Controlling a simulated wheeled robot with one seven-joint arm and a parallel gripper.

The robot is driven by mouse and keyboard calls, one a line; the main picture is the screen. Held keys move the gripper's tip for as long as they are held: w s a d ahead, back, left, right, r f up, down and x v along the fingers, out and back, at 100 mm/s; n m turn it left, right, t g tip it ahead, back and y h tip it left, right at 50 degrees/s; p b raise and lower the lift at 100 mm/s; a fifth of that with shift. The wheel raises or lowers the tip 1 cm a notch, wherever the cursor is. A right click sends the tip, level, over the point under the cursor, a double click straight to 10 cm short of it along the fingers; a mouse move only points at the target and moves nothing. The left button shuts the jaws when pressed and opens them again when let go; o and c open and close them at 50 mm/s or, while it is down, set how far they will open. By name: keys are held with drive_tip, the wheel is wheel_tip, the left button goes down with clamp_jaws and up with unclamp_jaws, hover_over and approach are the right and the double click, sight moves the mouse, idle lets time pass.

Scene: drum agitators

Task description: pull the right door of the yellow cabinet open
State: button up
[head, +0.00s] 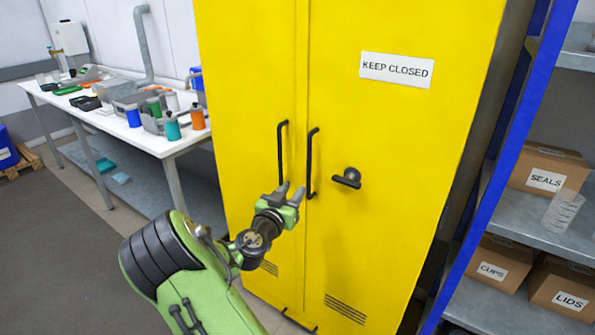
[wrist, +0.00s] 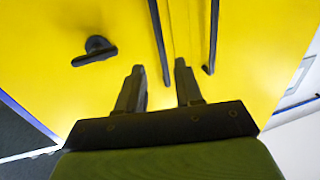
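The yellow cabinet (head: 340,25) stands ahead with both doors shut. Its right door (head: 390,220) has a "KEEP CLOSED" label, a black vertical bar handle (head: 312,162) and a black turn latch (head: 347,178). In the wrist view, the picture is turned over: the latch (wrist: 95,50) is at left and the right door's handle (wrist: 159,42) is near the middle. My gripper (head: 291,191) is open and empty by the lower ends of the handles. In the wrist view, that handle's end shows between my fingertips (wrist: 158,68); I cannot tell whether they are around it or short of it.
The left door's handle (head: 282,152) is close beside. A workbench (head: 182,145) with bottles and trays stands at left. A blue-framed shelf (head: 505,155) with labelled boxes stands close at the cabinet's right. The grey floor at lower left is clear.

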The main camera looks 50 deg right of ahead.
sight(308, 170)
drive_tip(key=p+x, duration=0.1)
drive_tip(key=x, duration=1.2)
drive_tip(key=shift+s, duration=0.1)
clamp_jaws()
